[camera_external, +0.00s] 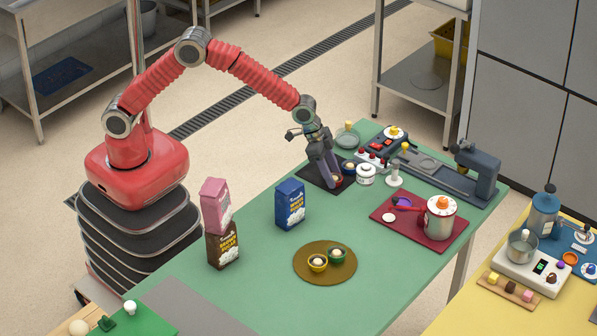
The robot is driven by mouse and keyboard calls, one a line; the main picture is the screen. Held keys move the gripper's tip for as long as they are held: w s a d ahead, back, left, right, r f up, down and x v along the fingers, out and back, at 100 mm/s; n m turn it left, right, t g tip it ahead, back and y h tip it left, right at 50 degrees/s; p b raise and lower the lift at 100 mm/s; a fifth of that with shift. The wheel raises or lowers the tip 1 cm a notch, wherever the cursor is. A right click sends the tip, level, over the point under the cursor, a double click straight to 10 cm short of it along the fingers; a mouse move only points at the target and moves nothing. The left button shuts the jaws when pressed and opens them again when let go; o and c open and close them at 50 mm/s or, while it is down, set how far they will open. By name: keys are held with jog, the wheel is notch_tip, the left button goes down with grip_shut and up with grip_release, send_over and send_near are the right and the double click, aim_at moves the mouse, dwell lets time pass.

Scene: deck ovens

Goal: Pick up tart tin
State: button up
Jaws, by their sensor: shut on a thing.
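My gripper (328,177) reaches down over a dark square mat (313,171) at the far left part of the green table. Its fingers are shut on a small red tart tin (336,182) with pale filling, at or just above the mat; I cannot tell if the tin touches it. The fingers hide part of the tin. A blue tart tin (348,169) with pale filling is just to the right of the fingers. A yellow tin (317,264) and a green tin (337,257), both filled, sit on a round brown mat (325,279) nearer the front.
A pot (441,217) stands on a dark red mat (391,226).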

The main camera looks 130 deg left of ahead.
notch_tip(320, 180, up, 10)
dwell(0.7)
dwell(0.6)
jog(key=w+d+m, duration=0.1)
jog(key=w+d, duration=0.3)
jog(key=d, duration=0.6)
jog(key=w+d+m+h, duration=0.1)
jog(key=w+d, duration=0.4)
jog(key=d, duration=0.6)
jog(key=w+d+m, duration=0.2)
jog(key=w+d, duration=0.3)
jog(key=d, duration=0.5)
jog(key=shift+d+r+h, duration=0.15)
jog(key=shift+r+h, duration=0.1)
jog(key=shift+h, duration=0.15)
jog(key=shift+t, duration=0.3)
jog(key=shift+f, duration=2.5)
